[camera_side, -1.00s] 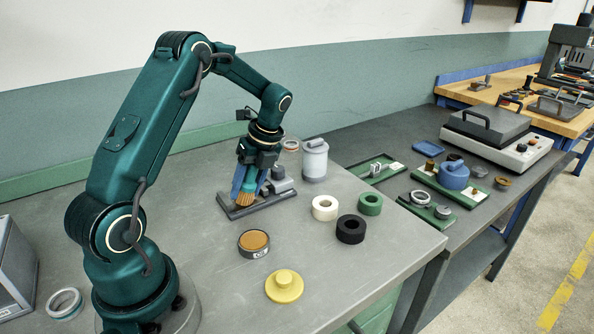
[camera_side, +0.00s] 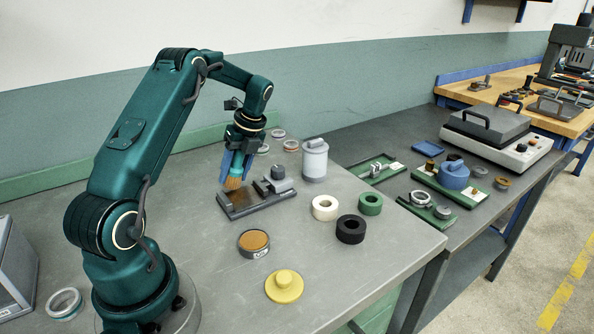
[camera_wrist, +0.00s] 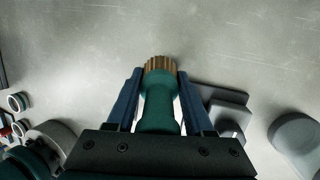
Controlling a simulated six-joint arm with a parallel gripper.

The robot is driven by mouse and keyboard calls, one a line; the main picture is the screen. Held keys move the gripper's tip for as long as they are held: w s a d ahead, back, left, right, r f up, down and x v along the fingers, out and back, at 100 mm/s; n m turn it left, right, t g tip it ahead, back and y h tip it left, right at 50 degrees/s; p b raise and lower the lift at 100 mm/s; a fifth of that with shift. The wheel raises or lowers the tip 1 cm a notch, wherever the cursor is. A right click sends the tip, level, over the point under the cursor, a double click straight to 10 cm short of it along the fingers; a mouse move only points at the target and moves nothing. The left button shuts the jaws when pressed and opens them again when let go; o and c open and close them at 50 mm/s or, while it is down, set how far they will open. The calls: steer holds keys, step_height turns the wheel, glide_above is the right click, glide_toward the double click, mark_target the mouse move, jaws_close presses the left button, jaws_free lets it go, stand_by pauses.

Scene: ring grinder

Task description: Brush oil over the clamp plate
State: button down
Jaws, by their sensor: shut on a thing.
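My gripper (camera_side: 236,167) is shut on a teal-handled brush (camera_side: 234,182), bristles down. In the wrist view the brush (camera_wrist: 160,98) stands between the two blue fingers, its tan bristles pointing away. The clamp plate (camera_side: 268,203) is a dark grey base with a raised block and a round knob at its right end. A brownish patch shows on its left part, just below the bristles. The brush is over the plate's far left end; I cannot tell if it touches. In the wrist view the plate (camera_wrist: 222,95) is partly hidden behind the right finger.
An open round tin with amber contents (camera_side: 254,241) and a yellow knobbed lid (camera_side: 284,286) lie in front. White (camera_side: 325,207), black (camera_side: 350,229) and green rings (camera_side: 370,204) lie to the right. A grey lidded canister (camera_side: 315,160) stands behind.

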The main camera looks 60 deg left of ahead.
steer(key=shift+w+d, duration=0.15)
steer(key=shift+w, duration=0.3)
steer(key=shift+d, duration=3.7)
steer(key=shift+a, duration=3.2)
steer(key=shift+a+r, duration=0.15)
steer(key=shift+a, duration=0.5)
steer(key=shift+s+d+r, duration=0.1)
steer(key=shift+r, duration=3.75)
